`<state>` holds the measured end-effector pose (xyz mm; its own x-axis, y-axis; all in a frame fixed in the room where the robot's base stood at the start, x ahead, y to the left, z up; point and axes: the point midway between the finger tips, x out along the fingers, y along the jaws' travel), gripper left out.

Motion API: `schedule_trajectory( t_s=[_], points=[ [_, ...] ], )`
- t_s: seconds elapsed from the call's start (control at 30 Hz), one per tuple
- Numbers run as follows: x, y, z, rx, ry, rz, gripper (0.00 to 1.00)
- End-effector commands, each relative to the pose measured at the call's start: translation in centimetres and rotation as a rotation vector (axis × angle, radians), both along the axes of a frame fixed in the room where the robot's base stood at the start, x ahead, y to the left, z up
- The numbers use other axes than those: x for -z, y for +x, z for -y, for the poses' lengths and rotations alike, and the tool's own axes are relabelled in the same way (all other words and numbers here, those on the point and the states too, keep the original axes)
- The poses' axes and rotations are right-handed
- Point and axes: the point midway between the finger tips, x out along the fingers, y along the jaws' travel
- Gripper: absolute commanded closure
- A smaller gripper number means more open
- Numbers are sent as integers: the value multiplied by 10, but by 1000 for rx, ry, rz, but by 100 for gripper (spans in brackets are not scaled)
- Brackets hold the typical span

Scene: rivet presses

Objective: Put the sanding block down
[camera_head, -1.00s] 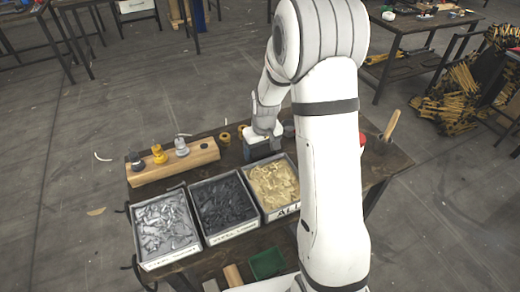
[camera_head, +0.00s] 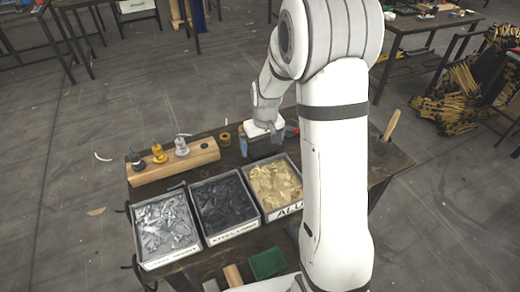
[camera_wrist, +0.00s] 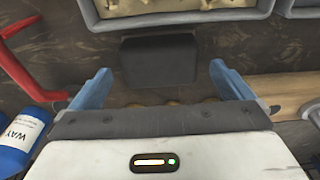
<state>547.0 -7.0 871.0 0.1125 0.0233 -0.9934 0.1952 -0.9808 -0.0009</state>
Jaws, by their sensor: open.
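The sanding block (camera_wrist: 160,60) is a plain dark grey block. In the wrist view it sits on the dark tabletop between and a little beyond my fingertips, close to a bin. My gripper (camera_wrist: 160,88) is open, with one blue finger on each side of the block and a visible gap to each. In the head view my gripper (camera_head: 262,143) is low over the table behind the bin of yellowish pieces. The block is dark there and hard to tell from the shadow between the fingers.
Three bins of grey (camera_head: 166,229), dark (camera_head: 223,205) and yellowish pieces (camera_head: 275,184) line the front. A wooden rack (camera_head: 175,165) with knobs stands left. A red handle (camera_wrist: 35,55) and blue bottle (camera_wrist: 20,135) are close beside my gripper.

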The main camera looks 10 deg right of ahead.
Motion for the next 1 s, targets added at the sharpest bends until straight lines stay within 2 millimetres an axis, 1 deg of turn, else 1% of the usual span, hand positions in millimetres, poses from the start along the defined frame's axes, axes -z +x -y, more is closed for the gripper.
schedule_trajectory(
  t_s=[0.03, 0.1, 0.3, 0.4, 0.53, 0.63, 0.67, 0.77, 0.8, 0.87, 0.9, 0.97, 1.0],
  points=[
    [-13, 0, 0, 0, 0, 6, 0],
    [-29, -2, 1, 0, -1, 6, 0],
    [-68, -7, 2, 1, -1, 4, 0],
    [-81, -8, 2, 1, 0, 3, 0],
    [-91, -12, 3, 2, 0, 2, 0],
    [-103, -24, 2, 11, -1, 9, 0],
    [-108, -31, 2, 16, -1, 13, 0],
    [-127, -62, 1, 42, 0, 30, 0],
    [-134, -78, 1, 54, -1, 37, 0],
    [-144, -103, 1, 75, 0, 50, 0],
    [-149, -120, 0, 89, 0, 56, 0],
    [-155, -145, 0, 108, 1, 66, 0],
    [-157, -161, 0, 122, 2, 73, 0]
  ],
)
